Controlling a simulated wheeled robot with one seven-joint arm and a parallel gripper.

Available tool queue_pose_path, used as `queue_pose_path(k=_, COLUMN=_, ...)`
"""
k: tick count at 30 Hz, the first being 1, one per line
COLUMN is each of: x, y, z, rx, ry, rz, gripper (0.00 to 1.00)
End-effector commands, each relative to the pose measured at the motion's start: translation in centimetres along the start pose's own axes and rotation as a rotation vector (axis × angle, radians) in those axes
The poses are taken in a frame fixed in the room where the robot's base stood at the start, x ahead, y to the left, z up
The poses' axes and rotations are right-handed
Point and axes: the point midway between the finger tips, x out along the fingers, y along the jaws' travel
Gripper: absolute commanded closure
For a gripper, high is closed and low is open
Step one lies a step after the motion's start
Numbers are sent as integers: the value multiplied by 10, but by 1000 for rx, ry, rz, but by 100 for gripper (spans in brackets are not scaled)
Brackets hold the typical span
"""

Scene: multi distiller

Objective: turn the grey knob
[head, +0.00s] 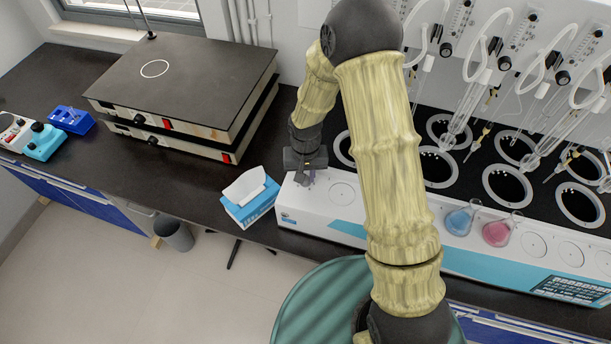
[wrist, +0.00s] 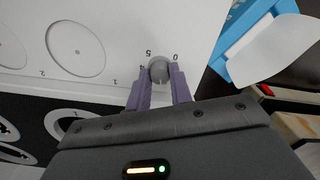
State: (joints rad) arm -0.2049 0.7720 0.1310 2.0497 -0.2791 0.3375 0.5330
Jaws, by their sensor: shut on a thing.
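The grey knob (wrist: 159,70) shows in the wrist view on the white top panel of the distiller (wrist: 120,25), with printed numbers around it. My gripper (wrist: 159,78) has its two purple fingers on either side of the knob, shut on it. In the head view my gripper (head: 305,179) is at the left end of the distiller's white front panel (head: 330,220). The knob is hidden there behind the gripper. The knob's exact angle is hard to read.
A blue tissue box (head: 250,200) stands just left of the distiller. Flasks with blue (head: 461,218) and pink liquid (head: 499,231) stand on the panel to the right. Glass tubes hang over the black wells behind. A stacked hot plate (head: 180,90) is at the back left.

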Motion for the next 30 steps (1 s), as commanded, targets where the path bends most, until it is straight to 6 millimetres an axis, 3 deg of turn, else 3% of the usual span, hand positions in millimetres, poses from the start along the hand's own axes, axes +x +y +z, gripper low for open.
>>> queue_pose_path(k=30, x=-3, y=-2, z=-2, rx=-968, ry=9, rz=-1, gripper=100)
